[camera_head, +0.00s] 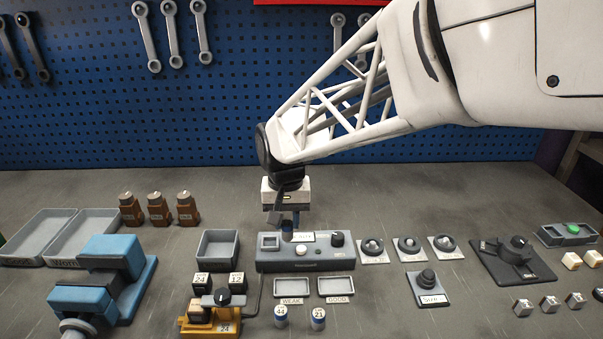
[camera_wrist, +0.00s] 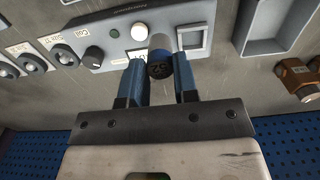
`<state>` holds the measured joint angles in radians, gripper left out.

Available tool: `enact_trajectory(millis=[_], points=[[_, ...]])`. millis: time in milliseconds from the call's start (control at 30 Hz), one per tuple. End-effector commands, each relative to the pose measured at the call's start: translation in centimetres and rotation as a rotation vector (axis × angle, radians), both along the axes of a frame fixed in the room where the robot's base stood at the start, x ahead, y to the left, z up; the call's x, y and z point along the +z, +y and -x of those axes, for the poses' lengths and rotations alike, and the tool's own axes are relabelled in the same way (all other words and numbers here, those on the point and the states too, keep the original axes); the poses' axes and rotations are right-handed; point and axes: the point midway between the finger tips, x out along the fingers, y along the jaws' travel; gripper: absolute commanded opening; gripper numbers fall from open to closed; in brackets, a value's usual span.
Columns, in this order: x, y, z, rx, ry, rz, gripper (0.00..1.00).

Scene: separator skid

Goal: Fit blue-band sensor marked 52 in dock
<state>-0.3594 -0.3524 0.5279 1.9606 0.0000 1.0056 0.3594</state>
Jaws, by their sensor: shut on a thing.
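My gripper (camera_head: 287,222) points down over the left part of a grey test unit (camera_head: 320,266). Its fingers (camera_wrist: 162,80) are shut on a small cylindrical sensor (camera_wrist: 160,62). The sensor's dark end faces the wrist camera and carries a number that looks like 52. Its lower part is at the unit, just left of the white label; I cannot tell if it is seated in a dock or just above. Two white sensors with blue bands, marked 44 (camera_head: 280,317) and 21 (camera_head: 318,319), stand upright in front of the unit.
The unit has a dark knob (camera_head: 337,239) and a square recess (camera_head: 270,242). Trays labelled WEAK (camera_head: 293,297) and GOOD (camera_head: 351,286) lie in front. A yellow fixture (camera_head: 210,325) with dark blocks stands front left, a blue vise (camera_head: 105,278) farther left. Round dials (camera_head: 409,249) sit right.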

Motion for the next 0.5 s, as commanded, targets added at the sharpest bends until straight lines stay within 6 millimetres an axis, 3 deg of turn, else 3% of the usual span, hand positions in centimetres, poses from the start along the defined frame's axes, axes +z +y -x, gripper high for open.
enact_trajectory(millis=[200, 500], points=[[1.6, 3.3, -2.4, 0.002, 0.000, 0.000, 0.04], [2.2, 4.4, -3.1, 0.000, 0.000, 0.000, 0.04]])
